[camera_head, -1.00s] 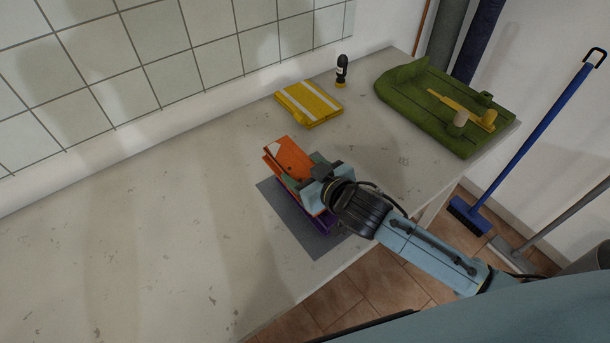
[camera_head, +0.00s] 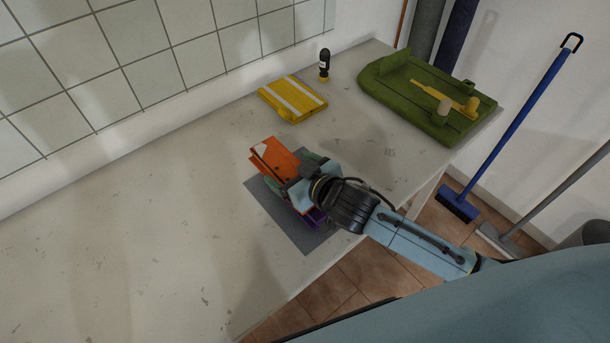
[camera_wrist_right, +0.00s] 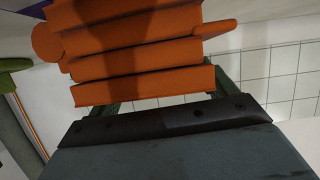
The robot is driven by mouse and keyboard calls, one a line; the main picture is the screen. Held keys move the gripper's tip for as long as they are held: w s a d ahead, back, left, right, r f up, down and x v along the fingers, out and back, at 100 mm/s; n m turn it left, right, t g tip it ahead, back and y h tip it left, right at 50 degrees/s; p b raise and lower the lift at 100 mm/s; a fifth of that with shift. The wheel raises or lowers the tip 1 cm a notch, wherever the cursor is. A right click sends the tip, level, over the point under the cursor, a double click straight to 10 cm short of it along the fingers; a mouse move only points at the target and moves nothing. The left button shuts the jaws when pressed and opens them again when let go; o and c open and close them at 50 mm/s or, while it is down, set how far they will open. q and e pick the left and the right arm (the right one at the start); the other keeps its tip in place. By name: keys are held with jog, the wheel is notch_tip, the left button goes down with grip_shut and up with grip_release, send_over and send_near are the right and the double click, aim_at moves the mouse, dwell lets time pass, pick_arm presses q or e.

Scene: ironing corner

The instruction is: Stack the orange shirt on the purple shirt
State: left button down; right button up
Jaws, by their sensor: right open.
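The orange shirt (camera_head: 272,155), a folded stack of layers, is above the grey mat on the table and fills the top of the right wrist view (camera_wrist_right: 140,55). The purple shirt (camera_head: 317,216) shows only as a small strip at the orange shirt's lower right; my gripper and the orange shirt hide the rest. Whether the two shirts touch along their whole length I cannot tell. My right gripper (camera_head: 302,172) is open at the orange shirt, its greenish fingers on either side of the folded layers in the right wrist view. My left gripper is not in view.
The grey mat (camera_head: 266,205) lies near the table's front edge. A yellow striped folded cloth (camera_head: 292,98), a black bottle (camera_head: 324,65) and a green board (camera_head: 410,95) with a yellow piece stand farther back. The left of the table (camera_head: 130,220) is clear. A blue broom (camera_head: 520,120) leans at right.

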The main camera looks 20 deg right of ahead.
jog(key=p+v, duration=0.1)
jog(key=v, duration=1)
jog(key=shift+s, duration=0.35)
jog(key=shift+d, duration=0.1)
jog(key=s+d+f+m+g+h, duration=0.1)
jog(key=s+d+f+g+h, duration=0.15)
jog(key=s+g, duration=0.35)
jog(key=s+d+f+m+g+h, duration=0.2)
jog(key=s+d+f+g, duration=0.15)
jog(key=s, duration=0.55)
notch_tip(320, 180, down, 24)
jog(key=s+d+f+n+g, duration=0.1)
jog(key=s+d+f+g, duration=0.1)
jog(key=s+f, duration=1.4)
jog(key=shift+s, duration=0.6)
jog(key=shift+d+f, duration=0.1)
jog(key=shift+d, duration=0.05)
